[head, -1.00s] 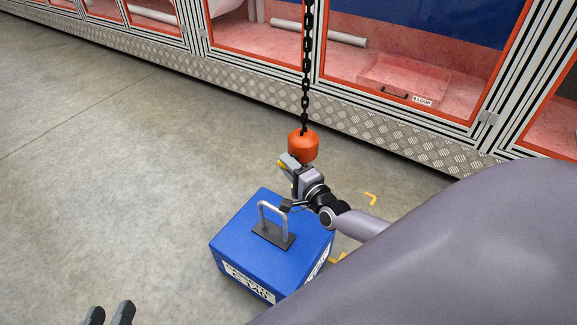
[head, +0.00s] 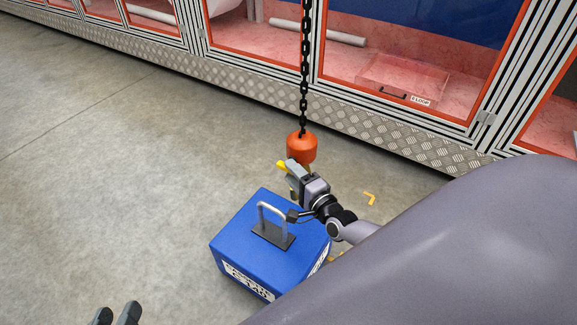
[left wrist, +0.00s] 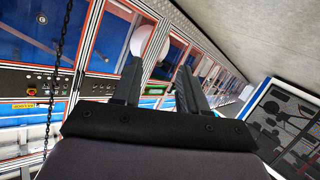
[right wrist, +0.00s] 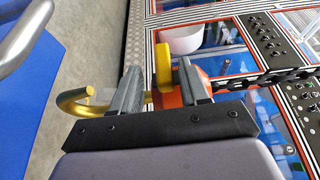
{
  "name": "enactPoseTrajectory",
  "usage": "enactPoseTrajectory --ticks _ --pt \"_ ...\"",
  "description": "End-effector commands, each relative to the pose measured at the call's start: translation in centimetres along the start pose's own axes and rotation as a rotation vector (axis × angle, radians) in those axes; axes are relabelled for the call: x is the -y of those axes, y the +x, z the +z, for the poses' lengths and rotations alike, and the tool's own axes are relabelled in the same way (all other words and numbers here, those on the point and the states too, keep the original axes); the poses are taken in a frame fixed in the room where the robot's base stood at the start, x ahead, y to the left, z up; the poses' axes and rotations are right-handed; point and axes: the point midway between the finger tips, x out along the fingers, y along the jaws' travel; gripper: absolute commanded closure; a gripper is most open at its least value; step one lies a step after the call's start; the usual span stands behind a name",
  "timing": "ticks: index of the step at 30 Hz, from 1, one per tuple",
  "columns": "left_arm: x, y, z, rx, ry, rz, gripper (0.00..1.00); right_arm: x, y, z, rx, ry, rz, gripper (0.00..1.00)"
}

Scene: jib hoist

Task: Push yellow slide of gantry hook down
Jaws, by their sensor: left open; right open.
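The orange gantry hook block (head: 302,146) hangs on a black chain above a blue weight (head: 262,262) with a metal handle. My right gripper (head: 290,172) is just below the block and hides most of the hook. Part of the yellow slide (head: 281,165) shows left of it. In the right wrist view, the yellow slide (right wrist: 163,68) appears between the open fingers (right wrist: 160,82), in front of the orange block. The yellow hook (right wrist: 78,103) curves out on the left. Contact cannot be told. My left gripper (head: 115,314) is open and empty, far from the hook.
The chain (head: 304,70) runs straight up. The weight's handle (head: 272,212) stands close below my right gripper. Framed cabinets (head: 400,60) line the back above a metal plinth. The floor to the left (head: 110,170) is clear.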

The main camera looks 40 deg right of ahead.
Motion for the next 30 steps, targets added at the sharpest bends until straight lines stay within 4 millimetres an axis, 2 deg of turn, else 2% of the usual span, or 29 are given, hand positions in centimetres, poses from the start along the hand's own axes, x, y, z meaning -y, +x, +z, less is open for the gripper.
enactPoseTrajectory --ticks 3,9,27,30 --pt "-0.4 0.4 -0.4 0.016 -0.033 0.014 0.57 0.2 -1.9 0.0 0.001 0.0 0.004 0.55" --pt "-0.8 0.9 -0.2 0.039 -0.074 0.032 0.57 0.1 -3.9 0.0 0.001 0.0 0.002 0.55" --pt "-0.8 1.2 -0.4 0.037 -0.08 0.036 0.57 0.0 -4.3 0.0 0.001 0.0 0.001 0.55" --pt "-0.7 0.9 0.2 0.052 -0.078 0.033 0.57 0.0 -4.3 0.0 0.001 0.0 0.001 0.55"
